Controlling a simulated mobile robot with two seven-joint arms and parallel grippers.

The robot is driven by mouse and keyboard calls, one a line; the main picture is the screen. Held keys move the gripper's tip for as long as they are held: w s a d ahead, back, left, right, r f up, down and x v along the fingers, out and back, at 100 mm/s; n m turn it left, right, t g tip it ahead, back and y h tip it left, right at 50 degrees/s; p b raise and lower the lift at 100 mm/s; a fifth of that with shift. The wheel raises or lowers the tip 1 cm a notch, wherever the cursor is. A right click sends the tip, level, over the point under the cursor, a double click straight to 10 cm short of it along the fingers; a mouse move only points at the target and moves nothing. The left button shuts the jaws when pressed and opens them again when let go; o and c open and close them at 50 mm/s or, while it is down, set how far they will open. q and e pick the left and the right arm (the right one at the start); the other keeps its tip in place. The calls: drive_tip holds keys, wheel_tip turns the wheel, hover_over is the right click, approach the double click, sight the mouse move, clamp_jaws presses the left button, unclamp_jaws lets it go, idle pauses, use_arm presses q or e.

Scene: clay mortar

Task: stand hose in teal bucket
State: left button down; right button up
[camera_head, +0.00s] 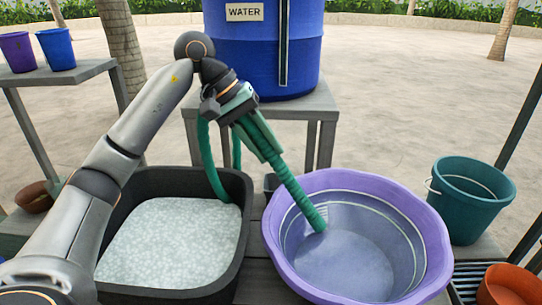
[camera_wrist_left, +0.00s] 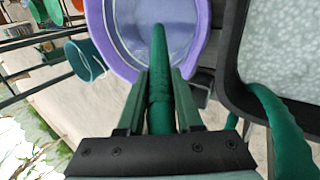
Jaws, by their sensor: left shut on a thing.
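My left gripper (camera_head: 262,140) is shut on the green hose (camera_head: 302,200). The hose's ribbed end points down and right over the purple basin (camera_head: 276,236), and its tip shows in front of the basin's interior. I cannot tell whether the tip touches the water. The rest of the hose loops down behind the gripper into the black tub's far side. In the left wrist view the hose (camera_wrist_left: 159,80) runs forward between the two fingers (camera_wrist_left: 160,108). The teal bucket (camera_head: 466,205) stands upright right of the basin; it also shows in the wrist view (camera_wrist_left: 84,60). My right gripper is not in view.
A black tub (camera_head: 238,222) of speckled pale contents stands left of the basin. A blue water barrel (camera_head: 260,60) stands on a grey stand behind. An orange pot (camera_head: 508,286) is at the lower right. Purple (camera_head: 18,52) and blue (camera_head: 56,50) pots stand at the upper left.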

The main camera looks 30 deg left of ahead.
use_arm(q)
drive_tip(key=p+v, duration=0.1)
drive_tip(key=v, duration=0.1)
drive_tip(key=p+v, duration=0.1)
drive_tip(key=v, duration=0.1)
drive_tip(key=w+p+v, duration=0.1)
drive_tip(key=p+v, duration=0.1)
drive_tip(key=shift+s+a+r, duration=0.1)
drive_tip(key=shift+a+r, duration=0.15)
drive_tip(key=shift+r, duration=0.1)
drive_tip(key=shift+s+a+r+p, duration=0.1)
drive_tip(key=shift+a+r+p, duration=0.2)
drive_tip(key=shift+r+p, duration=0.1)
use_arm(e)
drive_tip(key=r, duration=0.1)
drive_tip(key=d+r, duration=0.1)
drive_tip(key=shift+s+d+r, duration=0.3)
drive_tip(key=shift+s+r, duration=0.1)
use_arm(q)
drive_tip(key=shift+f, duration=0.1)
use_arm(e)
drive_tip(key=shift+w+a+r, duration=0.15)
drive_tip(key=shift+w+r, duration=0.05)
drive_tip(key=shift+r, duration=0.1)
